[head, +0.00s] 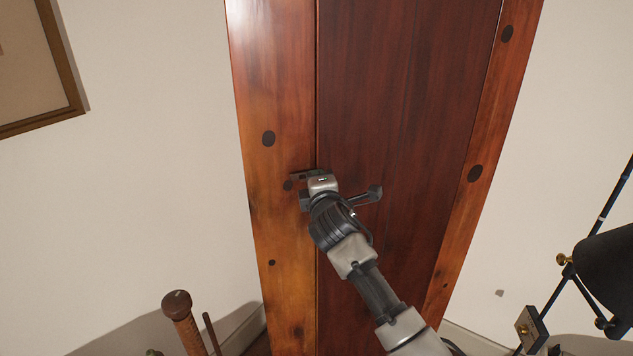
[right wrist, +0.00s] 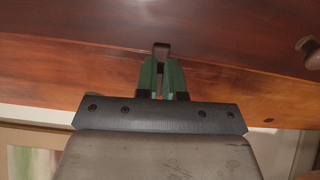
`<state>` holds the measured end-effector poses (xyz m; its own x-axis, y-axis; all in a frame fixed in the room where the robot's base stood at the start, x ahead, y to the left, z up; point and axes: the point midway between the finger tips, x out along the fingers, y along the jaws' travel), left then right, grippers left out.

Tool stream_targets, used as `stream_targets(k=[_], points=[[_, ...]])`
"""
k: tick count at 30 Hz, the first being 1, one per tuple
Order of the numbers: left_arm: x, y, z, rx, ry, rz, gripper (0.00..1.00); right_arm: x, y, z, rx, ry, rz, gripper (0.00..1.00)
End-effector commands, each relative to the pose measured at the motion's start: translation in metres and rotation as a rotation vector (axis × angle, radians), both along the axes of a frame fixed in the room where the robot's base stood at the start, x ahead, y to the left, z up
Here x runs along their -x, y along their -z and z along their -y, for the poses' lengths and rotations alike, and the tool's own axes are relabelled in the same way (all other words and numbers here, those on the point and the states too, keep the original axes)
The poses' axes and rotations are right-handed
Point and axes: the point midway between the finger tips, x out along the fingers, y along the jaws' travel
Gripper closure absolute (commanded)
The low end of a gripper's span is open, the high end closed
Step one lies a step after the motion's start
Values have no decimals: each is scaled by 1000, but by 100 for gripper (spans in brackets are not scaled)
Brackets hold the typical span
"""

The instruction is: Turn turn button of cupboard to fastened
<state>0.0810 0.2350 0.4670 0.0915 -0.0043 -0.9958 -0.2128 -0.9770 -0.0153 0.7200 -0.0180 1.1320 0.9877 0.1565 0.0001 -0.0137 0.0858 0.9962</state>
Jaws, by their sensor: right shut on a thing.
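The cupboard (head: 410,90) is tall, with a dark reddish door panel between lighter orange-brown wood sides. My right gripper (head: 305,184) is at the left edge of the door, by the seam with the left wood strip. In the right wrist view its green fingers (right wrist: 162,78) are shut on a small dark brown piece, the turn button (right wrist: 161,49). Most of the button is hidden by the fingers, and I cannot tell its exact angle. The door looks flush with the frame. My left gripper is not in view.
A brown round-topped stick (head: 180,305) stands at the lower left. A dark lamp shade (head: 608,270) with thin rods is at the right. A framed picture (head: 75,105) hangs on the left wall. The wall left of the cupboard is otherwise bare.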

Motion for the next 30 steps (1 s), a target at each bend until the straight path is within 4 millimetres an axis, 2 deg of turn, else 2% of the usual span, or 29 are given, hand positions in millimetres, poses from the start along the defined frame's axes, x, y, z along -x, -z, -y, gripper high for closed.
stream_targets(k=[9, 23, 24, 27, 29, 30], points=[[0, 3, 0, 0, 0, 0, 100, 0, 3, 0, -92, 1, -15, 100], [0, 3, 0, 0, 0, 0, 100, 0, 3, 0, -103, 1, -18, 100], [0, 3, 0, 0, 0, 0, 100, 0, 3, 0, -103, 1, -18, 88], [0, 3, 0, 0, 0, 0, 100, 0, 3, 0, -102, 1, -18, 73], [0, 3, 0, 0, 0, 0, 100, 0, 3, 0, -101, 1, -18, 66], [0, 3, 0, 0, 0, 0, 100, 0, 3, 0, -102, 0, -17, 66]])
